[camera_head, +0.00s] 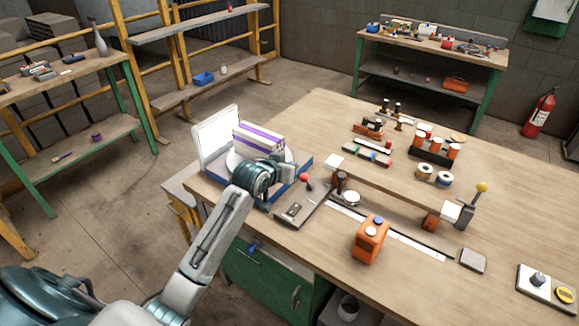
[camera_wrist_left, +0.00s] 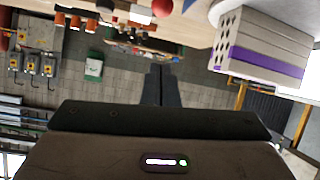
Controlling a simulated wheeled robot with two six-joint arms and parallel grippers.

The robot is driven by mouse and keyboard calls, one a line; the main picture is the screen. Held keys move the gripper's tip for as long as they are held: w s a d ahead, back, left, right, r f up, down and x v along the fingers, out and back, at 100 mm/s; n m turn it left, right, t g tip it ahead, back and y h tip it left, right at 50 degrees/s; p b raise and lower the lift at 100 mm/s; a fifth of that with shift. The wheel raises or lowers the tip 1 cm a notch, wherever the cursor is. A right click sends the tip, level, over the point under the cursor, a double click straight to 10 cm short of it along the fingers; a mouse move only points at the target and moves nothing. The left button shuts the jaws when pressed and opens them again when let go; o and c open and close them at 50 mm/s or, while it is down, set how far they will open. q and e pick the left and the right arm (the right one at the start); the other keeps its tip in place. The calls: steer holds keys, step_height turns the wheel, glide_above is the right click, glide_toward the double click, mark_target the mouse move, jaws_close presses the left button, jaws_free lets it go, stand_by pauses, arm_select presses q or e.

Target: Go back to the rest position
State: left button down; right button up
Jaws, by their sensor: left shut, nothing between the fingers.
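The hollow brick (camera_head: 259,138), pale grey with a purple stripe, rests on the round white plate of a device with a blue base (camera_head: 302,160) and a lit screen (camera_head: 218,137). In the left wrist view the brick (camera_wrist_left: 262,45) is at the upper right, with holes in its end face. My left gripper is in front of the device in the head view, where my wrist hides its fingers and part of the plate. In the left wrist view its fingers (camera_wrist_left: 163,85) are together, empty, and apart from the brick. My right gripper is not in view.
On the workbench (camera_head: 510,225), a red-knobbed lever (camera_head: 304,178), an orange block (camera_head: 370,240) and a yellow-knobbed lever (camera_head: 481,188) stand right of my gripper. Spools (camera_head: 425,172) and orange-topped containers (camera_head: 437,143) are farther back. Open floor (camera_head: 130,215) lies left of the bench.

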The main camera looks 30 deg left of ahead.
arm_select(q)
steer(key=s+d+f+m+g, duration=0.1)
steer(key=s+d+f+g, duration=0.1)
steer(key=s+f, duration=0.45)
steer(key=s+d+f+g, duration=0.2)
steer(key=s+f, duration=0.2)
steer(key=s, duration=0.5)
steer(key=s+d+f+m+g+y, duration=0.15)
steer(key=s+g, duration=0.35)
steer(key=s, duration=2)
step_height(320, 180, down, 34)
steer(key=a+g+b, duration=0.1)
steer(key=a, duration=0.2)
steer(key=s+a+f+n+g+b, duration=0.1)
steer(key=s+f, duration=1.7)
steer(key=shift+s, duration=0.35)
